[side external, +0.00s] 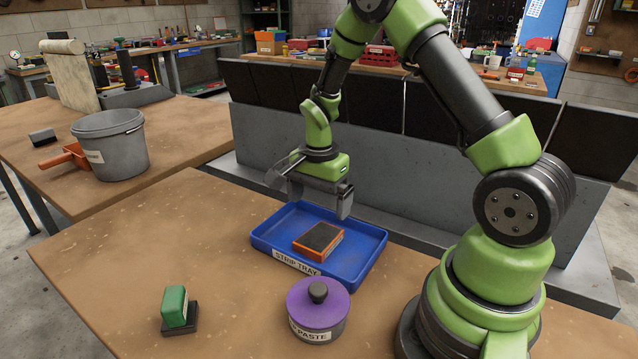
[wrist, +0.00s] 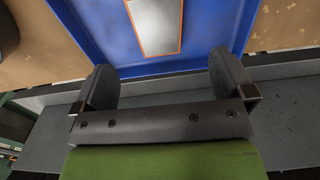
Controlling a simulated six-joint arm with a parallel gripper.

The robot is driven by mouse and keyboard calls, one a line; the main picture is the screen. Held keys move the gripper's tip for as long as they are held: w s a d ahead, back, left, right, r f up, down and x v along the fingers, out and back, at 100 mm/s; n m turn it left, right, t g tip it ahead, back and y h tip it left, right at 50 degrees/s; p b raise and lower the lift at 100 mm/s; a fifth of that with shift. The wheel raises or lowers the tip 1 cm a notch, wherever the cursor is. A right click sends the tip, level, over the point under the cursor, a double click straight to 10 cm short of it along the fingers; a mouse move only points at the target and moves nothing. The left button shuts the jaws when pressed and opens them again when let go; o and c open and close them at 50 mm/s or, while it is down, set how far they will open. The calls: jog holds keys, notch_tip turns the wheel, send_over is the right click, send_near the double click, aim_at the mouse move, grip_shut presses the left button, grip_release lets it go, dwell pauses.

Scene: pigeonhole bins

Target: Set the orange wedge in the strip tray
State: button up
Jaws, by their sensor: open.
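The blue strip tray (side external: 365,248) lies on the wooden bench in the side view, its label facing front. An orange block with a dark grey top, seemingly the orange wedge (side external: 319,241), lies flat inside the tray. In the wrist view the wedge (wrist: 157,24) shows as a grey face with an orange edge, cut off at the top, inside the blue tray (wrist: 95,22). My gripper (side external: 318,200) is above the tray's back edge, open and empty. In the wrist view its two fingers (wrist: 160,85) are wide apart, and the wedge is beyond them, not touched.
A purple-lidded paste pot (side external: 316,312) stands close in front of the tray. A green-handled block (side external: 178,310) sits at the front left. A grey bucket (side external: 112,145) and orange scoop stand on the left bench. A grey bin wall (side external: 400,170) runs behind the tray.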

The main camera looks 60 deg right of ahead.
jog(key=s+a+r+n+t, duration=0.2)
jog(key=a+r+n, duration=0.1)
jog(key=r, duration=0.5)
jog(key=s+a+r+n+t, duration=0.1)
jog(key=s+a+r+n, duration=0.15)
jog(key=r, duration=0.55)
jog(key=s+a+r+n+t+y, duration=0.1)
jog(key=s+a+r+n+t, duration=0.1)
jog(key=s+a+r+n, duration=0.1)
jog(key=s+a+r+n+t+y, duration=0.1)
jog(key=s+a+r+n+t, duration=0.1)
jog(key=s, duration=0.5)
jog(key=a+r+n, duration=0.1)
jog(key=a+n, duration=0.1)
jog(key=n, duration=0.1)
jog(key=shift+s+n, duration=0.35)
jog(key=shift+s, duration=0.05)
